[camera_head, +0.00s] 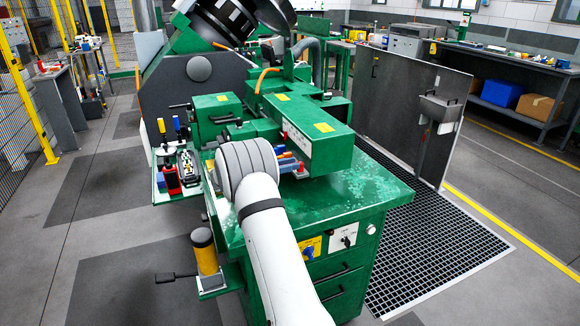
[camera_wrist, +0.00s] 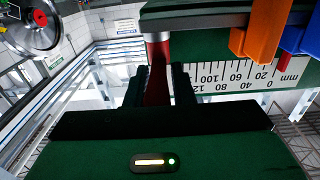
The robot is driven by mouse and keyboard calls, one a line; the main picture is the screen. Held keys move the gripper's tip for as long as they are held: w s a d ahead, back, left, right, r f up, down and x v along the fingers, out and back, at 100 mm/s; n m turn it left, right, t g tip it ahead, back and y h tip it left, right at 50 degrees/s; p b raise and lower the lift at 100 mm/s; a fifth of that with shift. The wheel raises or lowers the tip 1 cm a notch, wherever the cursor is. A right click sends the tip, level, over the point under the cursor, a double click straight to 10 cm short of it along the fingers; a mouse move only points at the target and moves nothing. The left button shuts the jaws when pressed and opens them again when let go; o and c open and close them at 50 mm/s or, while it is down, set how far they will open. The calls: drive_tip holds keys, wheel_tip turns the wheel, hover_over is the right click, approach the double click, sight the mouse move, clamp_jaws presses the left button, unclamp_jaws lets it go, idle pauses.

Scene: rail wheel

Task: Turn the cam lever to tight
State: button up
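The cam lever shows in the wrist view as a red handle (camera_wrist: 158,80) below a short silver collar, under a dark green machine body. My gripper (camera_wrist: 158,82) has one dark finger on each side of the red handle, with little or no gap visible. I cannot tell whether the fingers press on it. The handle's lower end is hidden behind the gripper body. In the head view my pale wrist covers the gripper and the lever at the front of the green machine (camera_head: 335,150). No tight or loose mark is readable.
An upside-down mm scale (camera_wrist: 240,78) lies right of the lever, with an orange block (camera_wrist: 257,35) and a blue block (camera_wrist: 292,28) close by. A grey panel (camera_head: 415,115) and floor grating (camera_head: 440,250) are right.

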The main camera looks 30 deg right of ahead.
drive_tip(key=shift+o, duration=0.4)
drive_tip(key=shift+d, duration=0.15)
drive_tip(key=shift+a+f, duration=0.15)
drive_tip(key=shift+a, duration=0.2)
drive_tip(key=w+a, duration=0.1)
drive_tip(key=a, duration=0.6)
drive_tip(key=shift+a+b, duration=0.2)
drive_tip(key=shift+b, duration=0.25)
drive_tip(key=shift+w, duration=0.1)
